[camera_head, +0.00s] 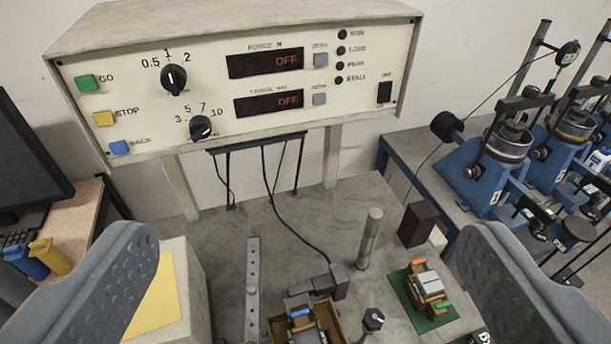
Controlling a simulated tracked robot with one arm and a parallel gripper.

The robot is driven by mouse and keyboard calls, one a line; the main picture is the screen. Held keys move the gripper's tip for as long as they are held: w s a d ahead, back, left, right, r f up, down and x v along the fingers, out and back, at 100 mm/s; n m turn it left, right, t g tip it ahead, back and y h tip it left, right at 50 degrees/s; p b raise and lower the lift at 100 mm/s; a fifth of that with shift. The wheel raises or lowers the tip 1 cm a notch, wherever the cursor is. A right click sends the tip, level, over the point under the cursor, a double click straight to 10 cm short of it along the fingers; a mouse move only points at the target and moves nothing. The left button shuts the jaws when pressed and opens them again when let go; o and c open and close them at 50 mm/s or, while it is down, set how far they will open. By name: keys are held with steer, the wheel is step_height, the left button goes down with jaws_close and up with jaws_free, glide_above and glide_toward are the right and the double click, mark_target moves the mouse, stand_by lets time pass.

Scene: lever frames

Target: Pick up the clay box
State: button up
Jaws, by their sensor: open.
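My gripper (308,250) is open, its two grey ribbed fingers far apart at the left and right of the view with nothing between them. A small brass-coloured box with a pale top and orange and green tabs (427,285) sits on a green mat, below and beyond the gap, nearer the right finger. A second brass-coloured assembly with a blue tab (305,325) is cut off at the bottom edge. No label shows which of these is the clay box. Neither is touched by a finger.
A control console (225,75) with dials and displays reading OFF overhangs the grey bench. A metal post (370,238), a dark block (418,223), a perforated bar (252,290) and a black knob (373,319) stand around. Blue lever frames (490,165) are at the right.

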steer(key=w+d+f+g+p, duration=0.1)
steer(key=w+f+g+p, duration=0.25)
steer(key=w+f, duration=0.45)
steer(key=n+g+p, duration=0.4)
steer(key=g+p, duration=0.7)
steer(key=g, duration=0.1)
glide_above(308, 343)
steer(key=f, duration=3.7)
steer(key=shift+a, duration=0.25)
steer(key=shift+s+d+f+p, duration=0.15)
steer(key=shift+f+p, duration=0.4)
steer(key=shift+f, duration=0.75)
steer(key=shift+d+f+p, duration=0.1)
steer(key=shift+f+p, duration=0.45)
steer(key=shift+f, duration=0.75)
steer(key=c, duration=1.6)
steer(key=shift+r, duration=0.1)
steer(key=shift+c, duration=0.2)
